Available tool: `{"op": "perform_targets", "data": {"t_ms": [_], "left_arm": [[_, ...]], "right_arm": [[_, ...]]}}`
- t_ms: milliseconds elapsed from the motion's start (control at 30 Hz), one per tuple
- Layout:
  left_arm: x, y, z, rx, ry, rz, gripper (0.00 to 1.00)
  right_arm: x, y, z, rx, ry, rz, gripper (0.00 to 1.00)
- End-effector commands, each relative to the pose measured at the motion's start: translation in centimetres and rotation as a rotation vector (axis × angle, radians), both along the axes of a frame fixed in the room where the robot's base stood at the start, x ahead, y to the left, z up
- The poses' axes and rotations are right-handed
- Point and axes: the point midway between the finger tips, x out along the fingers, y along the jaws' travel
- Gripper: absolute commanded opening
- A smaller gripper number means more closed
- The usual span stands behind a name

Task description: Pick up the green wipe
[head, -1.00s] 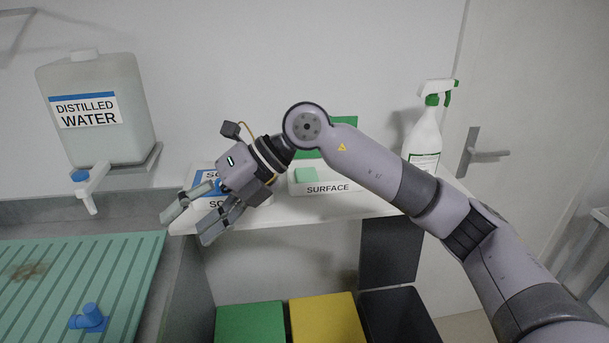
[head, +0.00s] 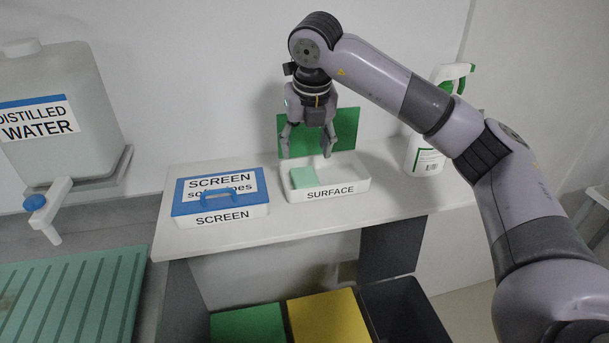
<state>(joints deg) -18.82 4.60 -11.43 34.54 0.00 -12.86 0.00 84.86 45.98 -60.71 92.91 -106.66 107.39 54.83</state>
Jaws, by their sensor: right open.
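The green wipe (head: 303,176) is a small pale green block in the left part of the white open tray labelled SURFACE (head: 345,190), on the white shelf. My right gripper (head: 307,155) points down above the tray, with its fingers spread apart and nothing between them. The wipe lies just below and slightly left of the gripper's middle, apart from the fingers as far as I can tell. My left gripper is not in view.
A blue-lidded SCREEN box (head: 220,200) stands left of the tray. A green panel (head: 345,128) stands behind it. A spray bottle (head: 428,140) is to the right. A distilled water container (head: 50,95) is at left. Bins (head: 325,318) stand below the white shelf (head: 300,228).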

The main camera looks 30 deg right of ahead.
Motion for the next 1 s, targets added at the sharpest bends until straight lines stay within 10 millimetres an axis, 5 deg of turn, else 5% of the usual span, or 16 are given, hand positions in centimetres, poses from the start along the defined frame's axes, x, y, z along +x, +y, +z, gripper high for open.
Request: {"op": "perform_targets", "data": {"t_ms": [333, 700, 1000], "left_arm": [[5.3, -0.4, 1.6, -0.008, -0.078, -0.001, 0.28], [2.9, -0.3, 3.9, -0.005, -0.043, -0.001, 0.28], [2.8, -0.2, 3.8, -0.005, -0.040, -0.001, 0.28]], "right_arm": [[0.9, -0.3, -3.6, 0.000, 0.001, 0.000, 0.57], [1.7, -0.8, -8.2, 0.001, 0.002, 0.001, 0.57], [1.8, -0.7, -8.7, 0.002, -0.001, 0.003, 0.54]]}}
